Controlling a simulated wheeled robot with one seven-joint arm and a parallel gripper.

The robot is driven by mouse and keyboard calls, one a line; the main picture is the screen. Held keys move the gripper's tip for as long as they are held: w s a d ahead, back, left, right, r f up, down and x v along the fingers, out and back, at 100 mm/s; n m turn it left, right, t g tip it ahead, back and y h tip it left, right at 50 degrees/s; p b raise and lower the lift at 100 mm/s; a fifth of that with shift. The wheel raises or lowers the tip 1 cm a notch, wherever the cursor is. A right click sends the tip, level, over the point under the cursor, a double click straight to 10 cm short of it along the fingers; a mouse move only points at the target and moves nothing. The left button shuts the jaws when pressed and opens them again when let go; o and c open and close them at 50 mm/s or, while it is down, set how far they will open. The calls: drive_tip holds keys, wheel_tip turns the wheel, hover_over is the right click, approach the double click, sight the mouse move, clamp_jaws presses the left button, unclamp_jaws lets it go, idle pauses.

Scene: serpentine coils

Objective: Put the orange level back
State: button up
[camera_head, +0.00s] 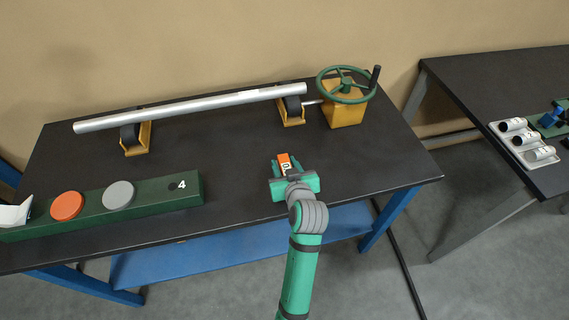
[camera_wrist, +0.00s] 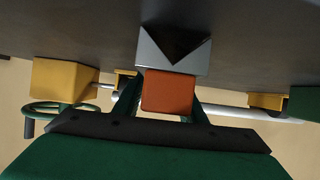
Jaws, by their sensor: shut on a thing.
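The orange level (camera_head: 284,160) is a small orange block at the far end of my gripper (camera_head: 292,182), above the front right part of the dark table. In the wrist view the orange level (camera_wrist: 168,92) sits between the two green fingers of my gripper (camera_wrist: 168,105), which is shut on it. A grey metal V-notched base (camera_wrist: 150,55) shows on its far side. The gripper hides part of the level in the head view. I cannot tell its exact height above the table.
A silver pipe (camera_head: 200,106) lies across two yellow roller stands at the back of the table (camera_head: 235,155). A green handwheel (camera_head: 345,84) on a yellow box stands at the right. The middle is clear.

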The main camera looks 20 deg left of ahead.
drive_tip(key=o, duration=1.3)
drive_tip(key=shift+c, duration=0.2)
drive_tip(key=v, duration=1.2)
drive_tip(key=shift+a, duration=0.1)
